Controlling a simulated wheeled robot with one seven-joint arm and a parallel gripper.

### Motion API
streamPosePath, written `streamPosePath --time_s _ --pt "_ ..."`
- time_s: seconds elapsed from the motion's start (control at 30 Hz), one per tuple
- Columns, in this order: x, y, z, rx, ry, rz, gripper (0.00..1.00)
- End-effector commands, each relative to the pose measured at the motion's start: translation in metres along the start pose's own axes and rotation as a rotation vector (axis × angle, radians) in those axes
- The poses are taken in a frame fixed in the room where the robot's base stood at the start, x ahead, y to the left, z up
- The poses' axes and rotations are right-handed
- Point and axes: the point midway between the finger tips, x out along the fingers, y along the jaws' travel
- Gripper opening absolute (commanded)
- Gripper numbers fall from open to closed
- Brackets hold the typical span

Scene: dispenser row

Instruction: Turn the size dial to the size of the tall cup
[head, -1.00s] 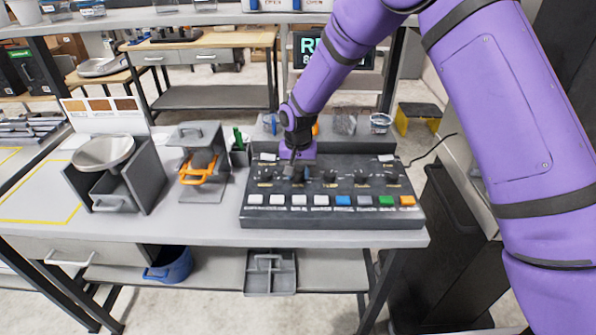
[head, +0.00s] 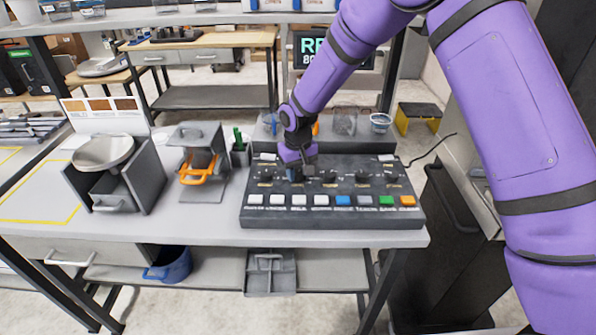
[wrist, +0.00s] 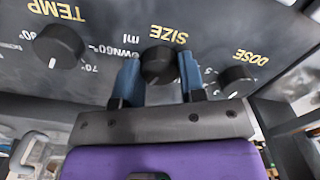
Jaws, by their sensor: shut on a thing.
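The grey control panel (head: 330,205) stands on the bench with a row of dials above a row of coloured buttons. In the wrist view the black SIZE dial (wrist: 158,63) sits between the two blue fingertips of my gripper (wrist: 159,80). My gripper is shut on this dial, with a finger on each side. The lettering near the dial is partly covered, so its setting cannot be read. In the head view my gripper (head: 299,172) is over the panel's upper dial row and hides the dial. I cannot make out a tall cup in either view.
The TEMP dial (wrist: 58,45) and the DOSE dial (wrist: 237,80) flank the held dial. A grey stand with an orange handle (head: 197,168) and a holder with a metal bowl (head: 103,152) stand left of the panel. A partly hidden display (head: 314,48) is behind my arm.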

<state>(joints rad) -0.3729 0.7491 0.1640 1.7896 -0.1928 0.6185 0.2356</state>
Motion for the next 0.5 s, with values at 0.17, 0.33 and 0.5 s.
streamPosePath --time_s 0.17,0.33,0.5 --pt "-0.0002 0.0002 -0.0003 -0.133 0.001 0.000 0.14" --pt "-0.0002 0.0006 -0.0003 -0.232 0.001 0.000 0.14" --pt "-0.0003 0.0002 -0.0003 -0.297 0.001 0.000 0.14"
